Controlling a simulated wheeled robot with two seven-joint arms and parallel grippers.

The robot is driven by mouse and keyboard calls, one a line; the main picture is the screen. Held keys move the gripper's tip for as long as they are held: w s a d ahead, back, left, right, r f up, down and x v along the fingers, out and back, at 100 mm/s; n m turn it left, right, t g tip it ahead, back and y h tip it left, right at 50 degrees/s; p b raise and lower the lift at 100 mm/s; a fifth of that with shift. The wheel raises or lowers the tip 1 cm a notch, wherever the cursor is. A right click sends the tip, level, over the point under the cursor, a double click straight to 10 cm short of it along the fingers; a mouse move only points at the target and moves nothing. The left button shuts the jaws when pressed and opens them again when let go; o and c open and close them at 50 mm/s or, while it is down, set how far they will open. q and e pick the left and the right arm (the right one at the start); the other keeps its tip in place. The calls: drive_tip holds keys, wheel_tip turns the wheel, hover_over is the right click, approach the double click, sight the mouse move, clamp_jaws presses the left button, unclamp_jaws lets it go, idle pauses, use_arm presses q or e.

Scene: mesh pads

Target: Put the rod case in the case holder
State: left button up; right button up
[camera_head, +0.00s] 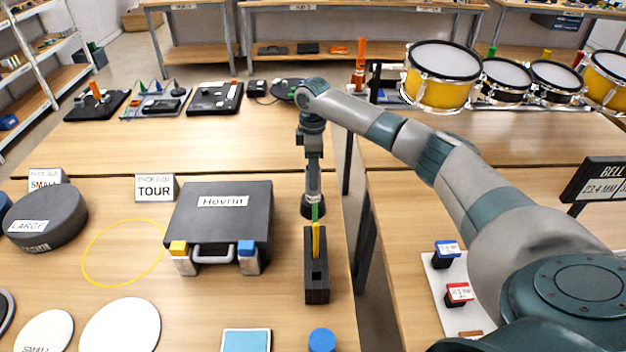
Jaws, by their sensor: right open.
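A narrow black slotted block (317,288), which looks like the case holder, stands near the table's right edge. A slim yellow piece (316,240) stands upright in it, and a slim green piece (314,212) shows just behind. Either could be a rod case; I cannot tell which is meant. The front slot looks empty. My right gripper (313,207) points down at the far end of the block, close to the green piece. It is open; whether it touches anything is too small to tell. My left gripper is out of view.
A black briefcase (222,218) with latches stands left of the block. A blue disc (321,341) and a light-blue square pad (247,341) lie in front. A gap runs between this table and the right one. Drums (440,92) stand at back right.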

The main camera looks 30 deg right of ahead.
wheel_tip(320, 180, up, 8)
drive_tip(key=shift+r+b, duration=0.15)
drive_tip(key=shift+b, duration=0.95)
drive_tip(key=shift+r, duration=0.55)
